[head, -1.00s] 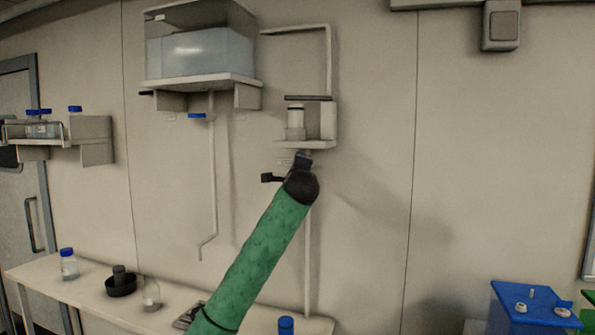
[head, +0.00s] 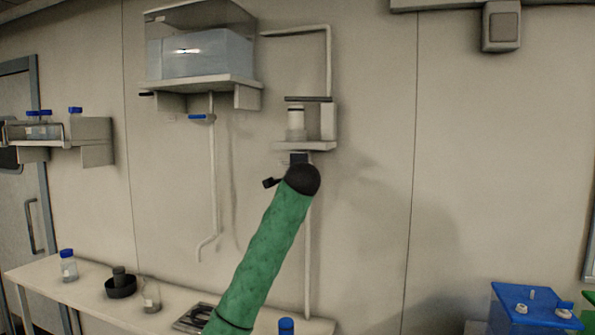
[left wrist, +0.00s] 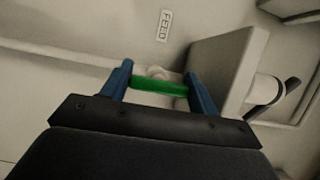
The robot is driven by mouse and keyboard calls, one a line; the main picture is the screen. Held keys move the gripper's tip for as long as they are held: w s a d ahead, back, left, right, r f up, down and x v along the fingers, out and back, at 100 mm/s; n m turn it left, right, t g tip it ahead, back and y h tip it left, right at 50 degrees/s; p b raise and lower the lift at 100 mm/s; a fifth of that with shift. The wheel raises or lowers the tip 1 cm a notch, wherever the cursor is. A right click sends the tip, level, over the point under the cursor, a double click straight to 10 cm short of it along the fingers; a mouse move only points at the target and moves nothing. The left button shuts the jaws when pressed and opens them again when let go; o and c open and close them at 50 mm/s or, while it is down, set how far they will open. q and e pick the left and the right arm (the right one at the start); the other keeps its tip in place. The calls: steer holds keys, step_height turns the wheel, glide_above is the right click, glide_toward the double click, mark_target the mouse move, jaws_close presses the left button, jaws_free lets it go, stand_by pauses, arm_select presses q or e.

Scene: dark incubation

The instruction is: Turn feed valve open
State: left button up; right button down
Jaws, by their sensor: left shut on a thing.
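The feed valve's green handle (left wrist: 160,87) shows in the left wrist view, lying crosswise between the two blue fingers of my left gripper (left wrist: 158,70). The gripper is shut on it. A pale round valve part shows just behind the handle, by the wall. A FEED label (left wrist: 165,25) is on the wall above it in that view. In the head view my green-sleeved left arm reaches up to just below the small wall shelf (head: 318,146). Its dark wrist hides the handle and most of the gripper there. My right gripper is not in view.
A water tank (head: 200,57) on a bracket hangs left of the shelf, with a blue-handled valve (head: 201,118) and pipe below. A bench (head: 75,290) with bottles and a dark dish (head: 121,287) stands lower left. A blue box (head: 533,306) is lower right.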

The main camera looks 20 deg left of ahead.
arm_select(q)
steer(key=shift+f, duration=0.1)
steer(key=o, duration=1)
